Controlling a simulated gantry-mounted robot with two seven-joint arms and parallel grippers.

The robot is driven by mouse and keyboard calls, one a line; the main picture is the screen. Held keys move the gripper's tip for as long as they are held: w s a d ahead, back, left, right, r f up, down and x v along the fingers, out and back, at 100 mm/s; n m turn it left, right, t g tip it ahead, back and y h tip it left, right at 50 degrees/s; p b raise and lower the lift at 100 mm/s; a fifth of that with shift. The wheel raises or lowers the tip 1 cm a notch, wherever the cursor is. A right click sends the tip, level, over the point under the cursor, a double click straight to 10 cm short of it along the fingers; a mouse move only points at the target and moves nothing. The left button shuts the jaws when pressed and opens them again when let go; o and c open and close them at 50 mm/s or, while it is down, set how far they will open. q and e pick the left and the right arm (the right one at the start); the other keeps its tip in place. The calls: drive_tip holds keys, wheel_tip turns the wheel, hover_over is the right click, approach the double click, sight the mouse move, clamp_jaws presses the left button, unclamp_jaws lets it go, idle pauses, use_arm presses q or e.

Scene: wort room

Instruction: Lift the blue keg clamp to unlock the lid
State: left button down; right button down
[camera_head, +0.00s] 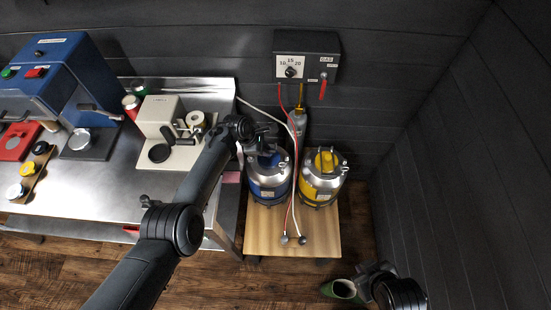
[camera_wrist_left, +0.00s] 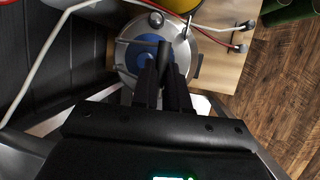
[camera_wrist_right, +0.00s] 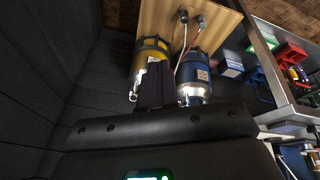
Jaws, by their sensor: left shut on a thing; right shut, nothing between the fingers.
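The blue keg (camera_head: 268,186) has a silver top and stands on the wooden board beside the yellow keg (camera_head: 322,186). My left gripper (camera_head: 262,146) is over its top. In the left wrist view the keg's round lid with a blue centre (camera_wrist_left: 147,57) lies beneath my left gripper (camera_wrist_left: 163,70). The fingers are shut on a dark upright clamp handle (camera_wrist_left: 164,48), whose end shows between them. The fingers hide the rest of the clamp. My right gripper (camera_head: 372,270) is shut and empty, away from the kegs at the lower right; its fingers (camera_wrist_right: 156,84) show together.
A wooden board (camera_head: 290,232) carries both kegs and two hose ends (camera_head: 293,240). A green cylinder (camera_head: 340,290) is beside my right gripper. A steel counter (camera_head: 110,190) with machines stands left.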

use_arm(q)
drive_tip(key=shift+a+f, duration=0.15)
drive_tip(key=shift+a, duration=0.1)
drive_tip(key=shift+w, duration=0.1)
use_arm(e)
drive_tip(key=w+a+f+n+t+y, duration=0.1)
drive_tip(key=w+a+f+n, duration=0.25)
drive_tip(key=a+n, duration=0.5)
drive_tip(key=w+a+f+n+t+y, duration=0.1)
drive_tip(key=w+a+f+n, duration=0.1)
drive_tip(key=a+f+n, duration=0.6)
drive_tip(key=w+a+f+n+t, duration=0.1)
drive_tip(key=w+a+n, duration=0.1)
drive_tip(key=a+n, duration=0.7)
drive_tip(key=w+d+r+n+t, duration=0.2)
drive_tip(key=w+r+n+t, duration=0.15)
drive_tip(key=w, duration=0.45)
drive_tip(key=w+d+r+n+t, duration=0.2)
drive_tip(key=w+r+n, duration=0.15)
drive_tip(key=w, duration=0.45)
drive_tip(key=w+a+r+x, duration=0.1)
drive_tip(key=r+x, duration=0.1)
drive_tip(key=x, duration=1.1)
drive_tip(key=shift+w+r+n, duration=0.15)
drive_tip(key=shift+r+n, duration=0.15)
drive_tip(key=shift+n, duration=0.05)
